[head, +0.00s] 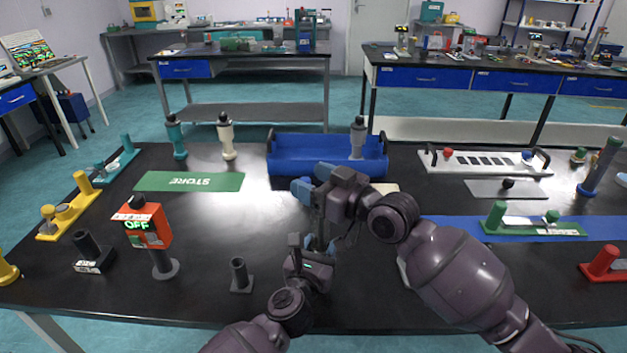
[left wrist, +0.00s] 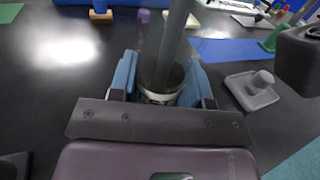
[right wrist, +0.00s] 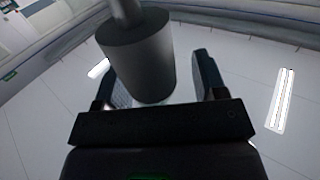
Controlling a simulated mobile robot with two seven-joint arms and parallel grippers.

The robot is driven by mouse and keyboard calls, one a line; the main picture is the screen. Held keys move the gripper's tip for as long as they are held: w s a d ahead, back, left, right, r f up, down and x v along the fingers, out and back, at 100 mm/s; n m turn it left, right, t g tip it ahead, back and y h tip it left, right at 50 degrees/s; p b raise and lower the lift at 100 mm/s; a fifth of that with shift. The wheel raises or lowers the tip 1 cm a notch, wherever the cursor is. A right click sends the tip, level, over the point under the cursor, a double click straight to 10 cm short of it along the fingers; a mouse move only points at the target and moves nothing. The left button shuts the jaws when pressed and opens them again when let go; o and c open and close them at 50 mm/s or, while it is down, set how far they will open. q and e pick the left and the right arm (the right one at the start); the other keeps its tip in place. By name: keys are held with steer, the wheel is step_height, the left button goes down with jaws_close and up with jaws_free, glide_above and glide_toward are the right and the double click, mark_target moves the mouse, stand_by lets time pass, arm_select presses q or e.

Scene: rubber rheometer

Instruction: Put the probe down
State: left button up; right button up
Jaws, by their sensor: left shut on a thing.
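My left gripper (head: 314,243) is shut on a dark, cup-shaped part (left wrist: 160,86) with a pale band; a grey rod (left wrist: 174,40) rises from it. I take this to be the probe, held over the front middle of the table. In the head view the rod (head: 321,222) runs up toward my right gripper (head: 312,180), just above. In the right wrist view a grey cylinder (right wrist: 138,55) with a thinner stem stands between my right gripper's spread fingers. A gap shows beside the right-hand finger. My right gripper hides the rod's upper part in the head view.
A dark holder (head: 240,275) and a grey round-based post (head: 163,263) stand left of my left gripper. A grey plate with a peg (left wrist: 252,88) lies to its right. Black table is clear between.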

stand_by(0.6)
steer(key=v, duration=1)
stand_by(0.3)
arm_select(q)
steer(key=o, duration=1.1)
steer(key=shift+c, duration=0.2)
